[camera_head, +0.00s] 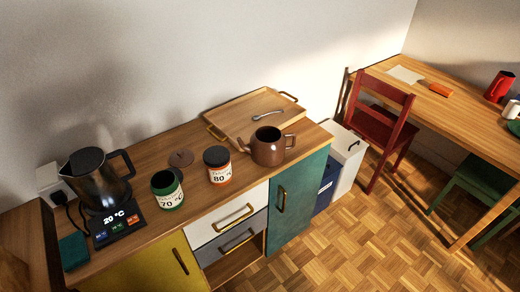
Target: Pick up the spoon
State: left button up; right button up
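The spoon (267,114) is a small silvery utensil lying on the wooden tray (234,118) at the back right of the counter. It lies just behind the brown teapot (268,146), close to the teapot's rim in the picture. The tray has brass-coloured handles at its ends. Neither my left gripper nor my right gripper is in view.
On the counter (150,222) stand a kettle (97,180) on its base, a green tin (167,190), a white-and-orange tin (217,165) and a brown lid (180,158). A red chair (380,125) and wooden table (440,105) stand right. Parquet floor in front is clear.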

aim_at(268, 114)
jog(key=i+l+u, duration=0.1)
jog(key=u, duration=0.3)
jog(key=l+u, duration=0.25)
jog(key=u, duration=0.15)
jog(key=l+u, duration=0.25)
jog(key=u, duration=0.2)
jog(key=l+u, duration=0.2)
jog(key=u, duration=0.2)
